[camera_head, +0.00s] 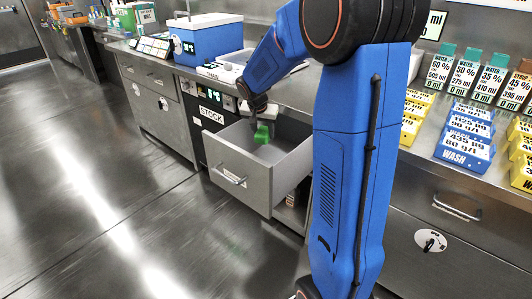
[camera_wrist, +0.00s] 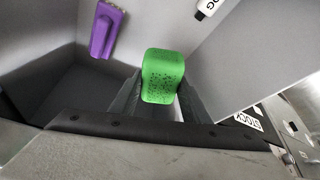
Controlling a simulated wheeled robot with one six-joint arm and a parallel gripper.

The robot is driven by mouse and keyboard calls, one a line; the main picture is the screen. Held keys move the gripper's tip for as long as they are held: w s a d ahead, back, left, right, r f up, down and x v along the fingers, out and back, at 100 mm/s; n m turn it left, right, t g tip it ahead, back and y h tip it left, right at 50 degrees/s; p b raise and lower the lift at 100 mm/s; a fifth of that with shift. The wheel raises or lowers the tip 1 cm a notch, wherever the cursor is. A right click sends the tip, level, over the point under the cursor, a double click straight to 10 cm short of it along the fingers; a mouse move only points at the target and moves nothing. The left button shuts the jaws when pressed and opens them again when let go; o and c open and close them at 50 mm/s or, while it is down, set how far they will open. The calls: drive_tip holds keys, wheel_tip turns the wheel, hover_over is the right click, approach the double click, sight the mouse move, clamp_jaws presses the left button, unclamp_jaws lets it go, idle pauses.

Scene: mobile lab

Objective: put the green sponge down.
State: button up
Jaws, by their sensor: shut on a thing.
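The green sponge (camera_head: 262,134) is held in my gripper (camera_head: 263,124) over the open grey drawer (camera_head: 230,176). In the wrist view the sponge (camera_wrist: 163,72) is pinched between the two fingers of my gripper (camera_wrist: 160,95), with its speckled face in sight. The fingers are partly hidden behind a dark bar across the lower part of that view. I cannot tell how far the sponge is above the drawer floor.
A purple object (camera_wrist: 105,30) lies in the drawer, left of the sponge in the wrist view. The counter above holds a blue box (camera_head: 208,40) and, at right, several labelled blue WASH blocks (camera_head: 464,150). The floor at left is clear.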

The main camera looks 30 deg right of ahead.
hover_over(267, 155)
drive_tip(key=s+a, duration=0.4)
wheel_tip(267, 155, down, 10)
drive_tip(key=shift+w+f, duration=0.1)
drive_tip(key=shift+f, duration=0.1)
drive_tip(key=w+d, duration=0.3)
drive_tip(key=shift+d+f, duration=0.1)
drive_tip(key=shift+d, duration=0.05)
drive_tip(key=shift+s+f, duration=0.1)
drive_tip(key=shift+f, duration=0.45)
drive_tip(key=o, duration=0.9)
drive_tip(key=shift+f, duration=0.15)
drive_tip(key=shift+o, duration=0.2)
drive_tip(key=v, duration=1.2)
